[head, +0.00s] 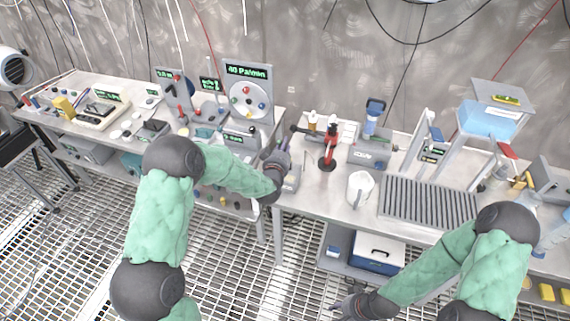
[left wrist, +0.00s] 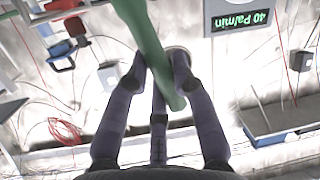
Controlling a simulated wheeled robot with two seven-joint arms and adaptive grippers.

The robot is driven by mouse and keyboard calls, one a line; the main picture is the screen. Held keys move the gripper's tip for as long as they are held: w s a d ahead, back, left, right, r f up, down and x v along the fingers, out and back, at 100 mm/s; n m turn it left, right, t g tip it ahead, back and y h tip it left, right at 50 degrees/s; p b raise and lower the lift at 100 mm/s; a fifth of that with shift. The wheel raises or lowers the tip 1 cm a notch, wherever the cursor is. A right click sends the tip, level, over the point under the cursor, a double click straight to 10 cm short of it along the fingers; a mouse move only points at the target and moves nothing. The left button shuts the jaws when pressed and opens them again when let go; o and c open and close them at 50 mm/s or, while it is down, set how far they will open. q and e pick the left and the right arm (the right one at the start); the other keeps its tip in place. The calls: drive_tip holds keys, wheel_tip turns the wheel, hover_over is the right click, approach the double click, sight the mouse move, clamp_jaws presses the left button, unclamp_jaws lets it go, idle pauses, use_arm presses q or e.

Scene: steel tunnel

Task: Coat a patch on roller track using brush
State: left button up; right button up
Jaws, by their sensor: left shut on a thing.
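The roller track (head: 428,203) is a grey ribbed panel lying on the right-hand bench. My left gripper (head: 283,160) is over the near-left end of that bench, left of the track and apart from it. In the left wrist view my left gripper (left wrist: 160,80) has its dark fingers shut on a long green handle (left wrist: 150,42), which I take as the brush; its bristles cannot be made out. No patch can be made out on the track. My right gripper (head: 350,307) is low at the bottom of the head view, in front of the bench; its finger opening is unclear.
A white pitcher (head: 360,188) and a red-handled stand (head: 328,148) stand between my left gripper and the track. A frame with a light-blue bin (head: 487,120) rises behind the track. A blue box (head: 377,252) sits on the lower shelf.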

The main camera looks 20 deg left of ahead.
sight(280, 143)
use_arm(q)
drive_tip(key=shift+g+h, duration=0.3)
drive_tip(key=s+r+p, duration=0.1)
drive_tip(key=r, duration=0.1)
drive_tip(key=s+r+p, duration=0.1)
drive_tip(key=shift+s+a+r+p, duration=0.15)
drive_tip(key=shift+r+p, duration=0.15)
drive_tip(key=shift+r, duration=0.1)
drive_tip(key=shift+s+r, duration=0.25)
drive_tip(key=shift+s, duration=0.05)
drive_tip(key=shift+f+b, duration=1.05)
drive_tip(key=shift+f, duration=1.5)
